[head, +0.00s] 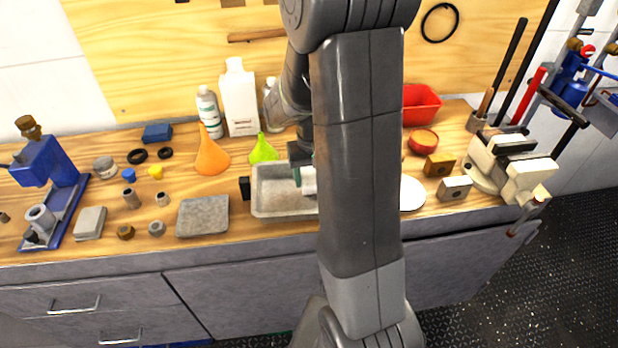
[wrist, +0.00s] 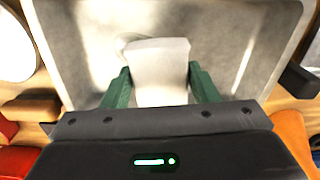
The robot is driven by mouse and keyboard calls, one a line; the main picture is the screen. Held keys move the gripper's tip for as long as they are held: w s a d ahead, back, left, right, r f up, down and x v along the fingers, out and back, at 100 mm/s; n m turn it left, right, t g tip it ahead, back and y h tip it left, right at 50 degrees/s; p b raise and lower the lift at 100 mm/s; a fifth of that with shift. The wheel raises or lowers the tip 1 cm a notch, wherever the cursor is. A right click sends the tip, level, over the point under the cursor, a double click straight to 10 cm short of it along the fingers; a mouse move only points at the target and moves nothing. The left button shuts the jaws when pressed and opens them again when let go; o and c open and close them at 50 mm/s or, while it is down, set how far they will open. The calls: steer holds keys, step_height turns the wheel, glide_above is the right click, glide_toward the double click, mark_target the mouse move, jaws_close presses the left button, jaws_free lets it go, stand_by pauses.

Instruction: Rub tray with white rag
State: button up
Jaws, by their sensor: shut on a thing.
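The tray (head: 262,203) is a shallow grey metal pan on the wooden bench, left of my arm in the head view; my arm hides its right part. Its inner floor (wrist: 85,40) fills much of the wrist view. My gripper (wrist: 160,88) has green fingers and is shut on the white rag (wrist: 160,62). In the wrist view the rag hangs between the fingers over the tray floor. In the head view a bit of the white rag (head: 308,181) shows inside the tray by my arm. I cannot tell whether it touches the floor.
An orange funnel (head: 211,157) and a green funnel (head: 263,150) stand behind the tray. A grey slab (head: 203,216) lies to its left. A white disc (head: 411,194), small blocks and a red bin (head: 420,104) are to the right. White bottles (head: 239,98) stand at the back.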

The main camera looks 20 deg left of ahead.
steer(key=shift+r+p, duration=0.85)
steer(key=shift+r, duration=0.7)
